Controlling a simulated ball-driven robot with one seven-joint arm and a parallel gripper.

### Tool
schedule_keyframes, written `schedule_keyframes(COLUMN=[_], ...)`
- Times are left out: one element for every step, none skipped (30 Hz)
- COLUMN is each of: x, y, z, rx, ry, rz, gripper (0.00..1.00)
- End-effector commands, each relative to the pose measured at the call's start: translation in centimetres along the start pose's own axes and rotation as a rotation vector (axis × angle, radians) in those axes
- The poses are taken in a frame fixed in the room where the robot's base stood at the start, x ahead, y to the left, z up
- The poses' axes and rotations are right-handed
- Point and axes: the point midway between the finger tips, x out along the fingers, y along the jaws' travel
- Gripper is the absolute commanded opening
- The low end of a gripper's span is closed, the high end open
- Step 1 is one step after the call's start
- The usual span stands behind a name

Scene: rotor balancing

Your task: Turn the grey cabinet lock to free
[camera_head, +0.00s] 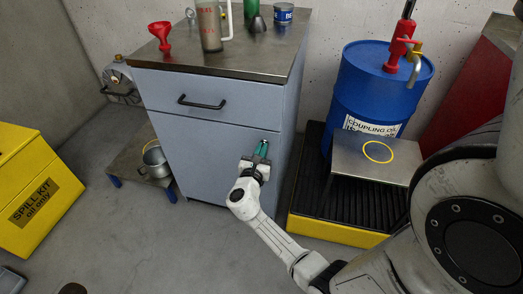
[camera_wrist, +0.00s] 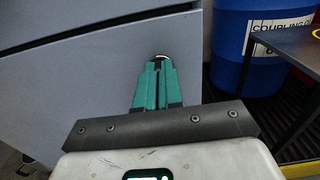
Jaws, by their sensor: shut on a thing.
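The grey cabinet (camera_head: 195,165) has a drawer above a closed door. It fills the left of the wrist view (camera_wrist: 75,85). My gripper (camera_head: 263,148) reaches the upper right of the door. Its teal fingers (camera_wrist: 159,68) are close together and shut on the cabinet lock (camera_wrist: 160,57). Only a small shiny edge of the lock shows past the fingertips. Its marking and the angle it is turned to are hidden.
A blue drum (camera_head: 350,95) marked coupling oil stands right of the cabinet, behind a small metal table (camera_head: 350,170) with a yellow ring. A red funnel (camera_head: 160,35) and a jug (camera_head: 210,25) stand on the cabinet. A yellow spill kit box (camera_head: 40,195) is at left.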

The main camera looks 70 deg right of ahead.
Motion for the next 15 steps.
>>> schedule_keyframes(x=[-0.01,-0.01,-0.01,-0.01,-0.01,-0.01,-0.01,-0.01,-0.02,-0.02,-0.02,-0.02,-0.02,-0.02,-0.02], y=[0.00,0.00,0.00,0.00,0.00,0.00,0.00,0.00,0.00,0.00,0.00,0.00,-0.01,0.00,0.00], z=[0.00,0.00,-0.01,-0.01,-0.01,-0.01,-0.01,-0.01,-0.02,-0.04,-0.05,-0.08,-0.10,-0.11,-0.13], rx=[0.000,0.000,0.000,0.000,0.000,0.000,0.000,0.001,0.002,0.004,0.007,0.013,0.020,0.028,0.040], ry=[0.000,0.000,0.000,0.000,0.000,0.000,0.000,0.000,0.000,0.000,0.000,0.000,0.000,0.000,-0.001], rz=[0.000,0.000,0.000,0.000,0.000,0.000,0.000,0.000,0.000,0.000,0.000,0.000,0.000,0.000,0.000], gripper=[0.00,0.00,0.00,0.00,0.00,0.00,0.00,0.00,0.00,0.00,0.00,0.00,0.00,0.00,0.00])
